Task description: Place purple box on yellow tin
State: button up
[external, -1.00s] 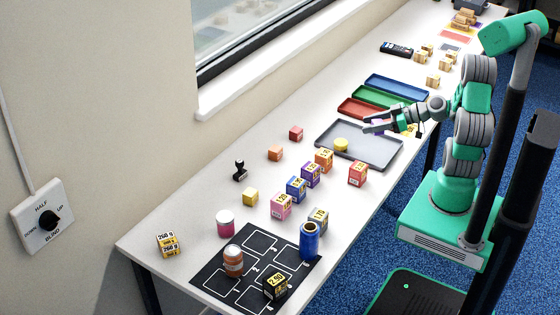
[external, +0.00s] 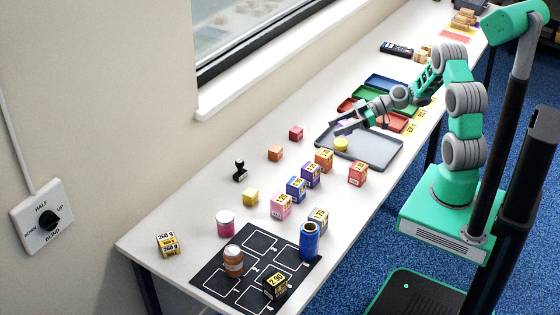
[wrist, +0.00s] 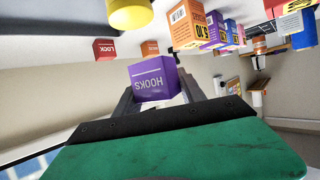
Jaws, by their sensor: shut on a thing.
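My gripper (wrist: 158,98) is shut on a purple box (wrist: 154,78) marked HOOKS, with a finger on each side of it. In the external view the purple box (external: 345,126) shows small and partly hidden by my gripper (external: 346,128), over the tray's far-left part. The yellow tin (external: 341,144) stands on the grey tray near its left end, just in front of my gripper in that picture. In the wrist view the yellow tin (wrist: 130,12) is cut by the top edge, and a gap shows between it and the box.
The grey tray (external: 378,152) is bare apart from the tin. An orange box (external: 324,160), another purple box (external: 311,174) and a red box (external: 358,173) stand near its front edge. A small red cube (external: 296,133) is left of it. Colored trays (external: 397,88) lie behind.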

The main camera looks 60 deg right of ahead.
jog(key=f, duration=0.1)
jog(key=w+f+p, duration=0.1)
jog(key=f, duration=0.2)
jog(key=shift+w+d+f+p, duration=0.1)
jog(key=shift+w+f+p, duration=0.1)
jog(key=shift+w+p, duration=0.15)
jog(key=shift+f, duration=0.35)
jog(key=shift+f, duration=0.1)
jog(key=o, duration=1.4)
